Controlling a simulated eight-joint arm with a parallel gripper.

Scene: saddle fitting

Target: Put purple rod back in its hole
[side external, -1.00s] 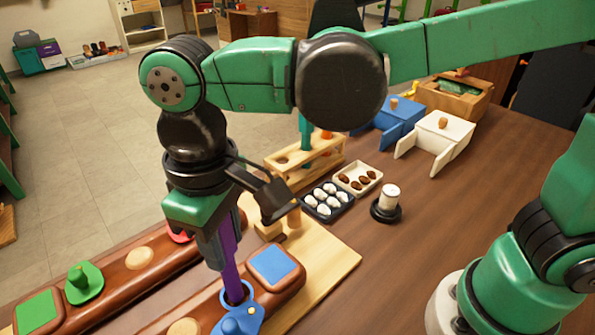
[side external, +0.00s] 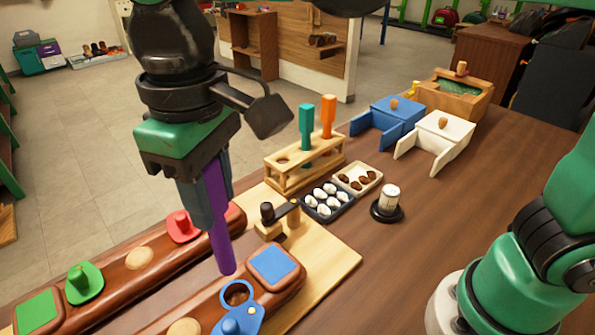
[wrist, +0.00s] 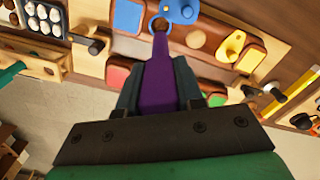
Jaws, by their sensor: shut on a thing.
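My gripper (side external: 207,200) is shut on the purple rod (side external: 219,240), which hangs nearly upright, tilted slightly, with its lower end free. In the wrist view the purple rod (wrist: 158,75) runs between the two fingers, its tip appearing close to a blue ring. The blue piece (side external: 241,321) with its ring sits on the near brown block, below and slightly right of the rod tip. The wooden rack (side external: 290,183) stands behind, to the right of my gripper. It holds a teal rod (side external: 306,125) and an orange rod (side external: 328,112); a hole at its left end looks empty.
A wooden clamp-like piece (side external: 268,228) stands between my gripper and the rack. An egg tray (side external: 345,207), a tray of brown items (side external: 377,178) and a white cylinder on a black base (side external: 389,197) lie right of the rack.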

